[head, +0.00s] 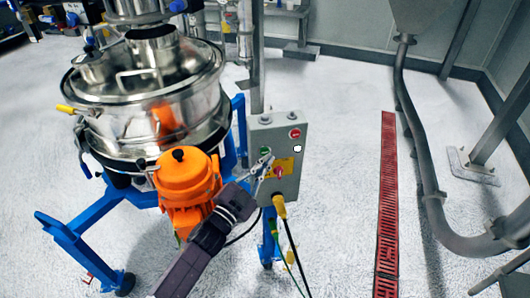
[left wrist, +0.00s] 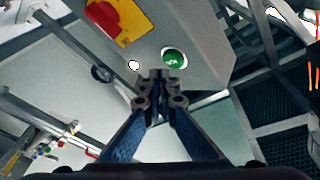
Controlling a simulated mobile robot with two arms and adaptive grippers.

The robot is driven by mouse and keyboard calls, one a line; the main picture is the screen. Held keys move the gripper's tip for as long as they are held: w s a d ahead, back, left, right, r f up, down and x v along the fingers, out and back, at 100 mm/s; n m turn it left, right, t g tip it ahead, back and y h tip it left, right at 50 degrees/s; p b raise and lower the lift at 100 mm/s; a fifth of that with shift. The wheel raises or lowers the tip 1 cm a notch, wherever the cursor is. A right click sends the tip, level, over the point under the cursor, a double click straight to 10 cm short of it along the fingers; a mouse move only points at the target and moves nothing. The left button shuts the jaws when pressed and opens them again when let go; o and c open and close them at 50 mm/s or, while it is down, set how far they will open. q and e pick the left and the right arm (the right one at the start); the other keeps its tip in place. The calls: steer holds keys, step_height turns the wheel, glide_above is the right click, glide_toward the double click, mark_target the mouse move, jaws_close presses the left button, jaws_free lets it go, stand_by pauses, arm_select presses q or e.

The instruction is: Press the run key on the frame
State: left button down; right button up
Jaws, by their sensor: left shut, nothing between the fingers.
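The grey control box (head: 290,188) is mounted on the blue frame beside the steel sifter. A green key (head: 265,151), which looks like the run key, sits on its face at the left; it also shows in the left wrist view (left wrist: 174,59). My left gripper (head: 265,163) is shut and empty, in front of the box just below the green key. In the left wrist view its fingertips (left wrist: 155,76) appear just beside the green key; I cannot tell whether they touch the box. My right gripper is not in view.
A red button (head: 295,133) and a white one (head: 297,148) are on the box. A red rotary switch (head: 279,172) on a yellow plate lies close to my left gripper. The orange motor (head: 186,178) stands left of it.

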arm_select(q)
steer(key=shift+w, duration=0.1)
stand_by(0.6)
steer(key=shift+w+a, duration=0.1)
steer(key=shift+w, duration=0.2)
steer(key=shift+w+a, duration=0.15)
steer(key=shift+w, duration=0.3)
stand_by(0.6)
steer(key=shift+s, duration=0.1)
steer(key=shift+s+d, duration=0.2)
steer(key=shift+s, duration=0.55)
steer(key=s+p, duration=0.1)
steer(key=s, duration=0.1)
steer(key=s+d, duration=0.1)
steer(key=s, duration=0.1)
steer(key=shift+s+d+p, duration=0.15)
steer(key=shift+s+p, duration=0.25)
